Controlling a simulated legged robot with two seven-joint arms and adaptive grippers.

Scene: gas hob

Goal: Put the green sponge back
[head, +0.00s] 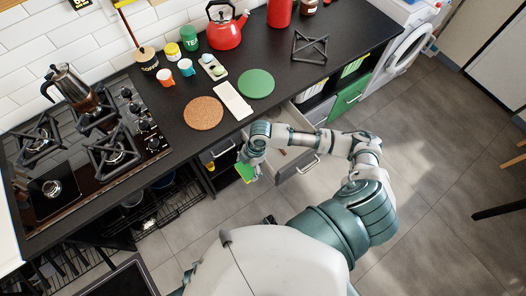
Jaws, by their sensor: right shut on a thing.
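My right arm reaches in from the lower right over the front edge of the counter. My right gripper (250,168) points down beside the cabinet fronts and is shut on the green sponge (243,174), which shows yellow-green below the fingers. The sponge is below counter level, just left of an open drawer (302,168). The arm hides part of that drawer, so its contents are hard to make out. My left gripper is not in view.
On the black counter are a cork mat (203,113), a green round mat (257,83), a white board (233,101), cups and a red kettle (227,30). A moka pot (76,88) stands on the hob (95,140). A pulled-out rack (150,205) is at left.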

